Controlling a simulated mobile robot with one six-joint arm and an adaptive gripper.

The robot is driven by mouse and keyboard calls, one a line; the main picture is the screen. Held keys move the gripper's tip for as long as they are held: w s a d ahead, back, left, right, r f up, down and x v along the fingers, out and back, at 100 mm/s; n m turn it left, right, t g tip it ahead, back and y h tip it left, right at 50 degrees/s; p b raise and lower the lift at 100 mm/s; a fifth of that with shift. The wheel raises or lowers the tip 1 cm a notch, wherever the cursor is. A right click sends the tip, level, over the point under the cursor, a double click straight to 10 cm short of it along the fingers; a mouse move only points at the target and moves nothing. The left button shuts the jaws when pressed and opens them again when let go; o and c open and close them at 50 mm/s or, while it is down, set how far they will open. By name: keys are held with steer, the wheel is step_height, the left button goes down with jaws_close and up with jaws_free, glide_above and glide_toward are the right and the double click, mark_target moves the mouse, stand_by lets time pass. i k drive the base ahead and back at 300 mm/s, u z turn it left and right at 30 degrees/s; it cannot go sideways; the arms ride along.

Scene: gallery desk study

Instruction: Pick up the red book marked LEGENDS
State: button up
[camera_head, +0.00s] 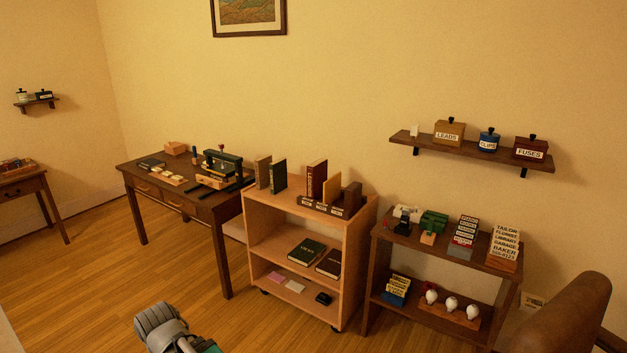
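A dark red book (316,181) stands upright on the top of a light wooden cart (297,224), with light marks on its spine too small to read. It stands at the back of a dark holder (323,206) with small labels, beside a tan book (332,188) and a brown one (352,196). A dark reddish-brown book (330,263) lies on the cart's middle shelf; its lettering is not legible. I cannot tell which is marked LEGENDS. A grey part of my arm shows at the bottom edge, well apart from the cart. My gripper's fingers are not visible.
Two more books (271,174) stand at the cart's left end, and a dark green book (307,251) lies on its middle shelf. A desk (213,207) is left of the cart, a dark shelf unit (371,282) right. Open floor (90,285) lies in front.

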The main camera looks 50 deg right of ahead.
mark_target(316, 171)
steer(key=i, duration=1.4)
steer(key=z, duration=1.15)
steer(key=i, duration=0.65)
steer(key=z, duration=0.35)
steer(key=k, duration=0.95)
steer(key=z, duration=0.05)
steer(key=i, duration=0.2)
steer(key=z, duration=0.1)
